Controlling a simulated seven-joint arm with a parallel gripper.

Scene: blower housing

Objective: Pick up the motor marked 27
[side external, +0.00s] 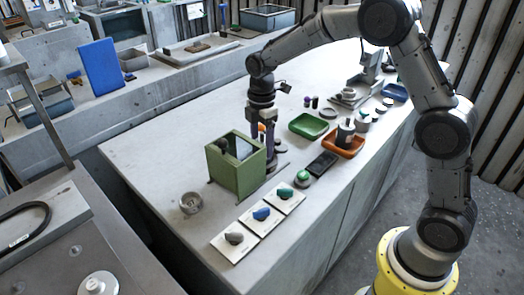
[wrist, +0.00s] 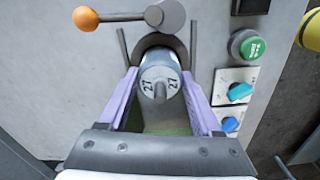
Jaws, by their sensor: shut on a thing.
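The motor marked 27 (wrist: 160,82) is a grey cylinder with a short shaft and the number 27 twice on its end face. In the wrist view it sits between the purple fingers of my gripper (wrist: 160,90), which are shut on it. Behind it is a dark round shape, partly hidden by the motor. In the side view my gripper (side external: 262,142) points down behind the green box (side external: 228,172). The box hides the fingertips and most of the motor there, so I cannot tell whether the motor touches the table.
A lever with an orange ball (wrist: 86,18) lies close beyond the motor. A green button (wrist: 248,46) and cards with teal and blue knobs stand to the right. In the side view, a green tray (side external: 308,126) and orange tray (side external: 343,146) sit farther right.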

